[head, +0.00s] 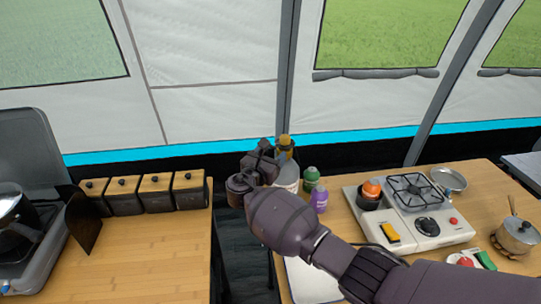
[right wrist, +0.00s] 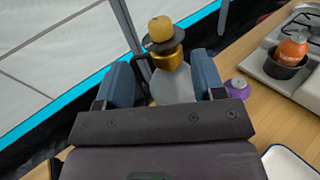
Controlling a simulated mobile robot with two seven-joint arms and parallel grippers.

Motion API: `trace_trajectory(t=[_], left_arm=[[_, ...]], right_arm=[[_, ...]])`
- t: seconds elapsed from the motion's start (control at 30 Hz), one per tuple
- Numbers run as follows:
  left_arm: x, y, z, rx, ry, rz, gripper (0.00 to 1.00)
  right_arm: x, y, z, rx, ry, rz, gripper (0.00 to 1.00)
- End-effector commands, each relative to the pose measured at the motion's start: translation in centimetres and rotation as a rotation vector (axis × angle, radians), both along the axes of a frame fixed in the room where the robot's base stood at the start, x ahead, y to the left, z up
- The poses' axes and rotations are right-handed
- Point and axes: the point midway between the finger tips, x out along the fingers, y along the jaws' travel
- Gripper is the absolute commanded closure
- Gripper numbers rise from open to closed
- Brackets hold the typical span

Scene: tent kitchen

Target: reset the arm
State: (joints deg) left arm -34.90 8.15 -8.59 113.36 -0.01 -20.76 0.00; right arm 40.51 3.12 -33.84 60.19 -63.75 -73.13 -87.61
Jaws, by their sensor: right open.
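My right arm comes in from the lower right in the head view. Its gripper (head: 274,160) is over the gap between the two tables, near the left edge of the right table. In the right wrist view the two blue fingers of my right gripper (right wrist: 163,78) are spread apart. A lantern-like object with a yellow knob, dark disc and pale body (right wrist: 172,82) shows between them in the picture. Its yellow top also shows behind the gripper in the head view (head: 284,142). I cannot tell whether the fingers touch it. My left gripper is not in view.
The right table holds a purple bottle (head: 319,201), a green bottle (head: 311,175), a camping stove (head: 428,228), a pan (head: 449,179), a pot (head: 517,234) and a white tray (head: 310,283). The left table (head: 150,250) has several wooden-lidded canisters (head: 155,193) and a clear front.

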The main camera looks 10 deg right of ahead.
Motion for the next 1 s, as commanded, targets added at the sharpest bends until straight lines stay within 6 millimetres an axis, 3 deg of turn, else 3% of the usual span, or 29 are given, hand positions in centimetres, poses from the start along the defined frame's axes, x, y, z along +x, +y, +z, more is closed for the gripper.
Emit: trace_trajectory(t=[0.33,0.47,0.67,0.8,1.0], left_arm=[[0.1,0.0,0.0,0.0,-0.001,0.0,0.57],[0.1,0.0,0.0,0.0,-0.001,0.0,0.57],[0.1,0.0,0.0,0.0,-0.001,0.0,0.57],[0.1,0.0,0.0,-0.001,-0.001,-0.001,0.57],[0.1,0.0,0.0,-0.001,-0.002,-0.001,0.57]], right_arm=[[-0.2,0.1,0.0,0.002,0.0,-0.001,0.37],[-1.0,-0.5,-1.2,0.069,0.003,-0.013,0.37],[-5.8,-3.2,-6.2,0.43,-0.002,-0.102,0.37],[-10.4,-5.4,-9.8,0.736,-0.027,-0.22,0.37],[-17.6,-8.6,-13.5,1.13,-0.092,-0.432,0.37]])
